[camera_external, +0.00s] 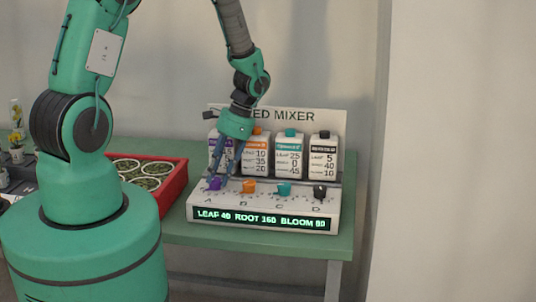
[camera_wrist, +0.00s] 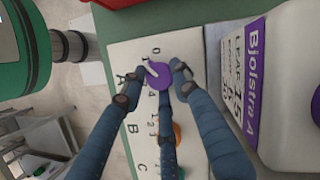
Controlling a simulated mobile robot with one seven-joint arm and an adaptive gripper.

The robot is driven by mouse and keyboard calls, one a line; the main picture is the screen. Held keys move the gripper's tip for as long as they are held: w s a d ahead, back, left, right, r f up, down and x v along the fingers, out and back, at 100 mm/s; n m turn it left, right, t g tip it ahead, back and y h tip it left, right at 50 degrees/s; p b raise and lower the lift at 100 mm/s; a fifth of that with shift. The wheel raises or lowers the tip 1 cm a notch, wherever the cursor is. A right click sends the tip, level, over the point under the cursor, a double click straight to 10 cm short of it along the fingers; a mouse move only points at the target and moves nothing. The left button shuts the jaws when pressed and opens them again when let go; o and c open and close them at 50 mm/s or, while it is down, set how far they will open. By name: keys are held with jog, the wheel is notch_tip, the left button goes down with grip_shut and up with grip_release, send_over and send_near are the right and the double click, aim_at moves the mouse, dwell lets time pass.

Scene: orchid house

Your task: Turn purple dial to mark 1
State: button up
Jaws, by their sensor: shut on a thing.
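The purple dial (camera_external: 214,184) is at the left end of the mixer's dial row, by letter A.
An orange dial (camera_external: 249,187), a teal dial (camera_external: 284,189) and a black dial (camera_external: 320,192) continue the row to the right. Bottles stand behind them. The display (camera_external: 262,219) reads LEAF 40 ROOT 160 BLOOM 80. A red tray (camera_external: 173,188) of pots is left of the mixer.

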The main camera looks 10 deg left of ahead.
jog(key=o, duration=1.2)
jog(key=shift+c, duration=0.2)
jog(key=shift+r, duration=0.15)
jog(key=v, duration=1.1)
jog(key=shift+r, duration=0.35)
jog(key=shift+w+d, duration=0.1)
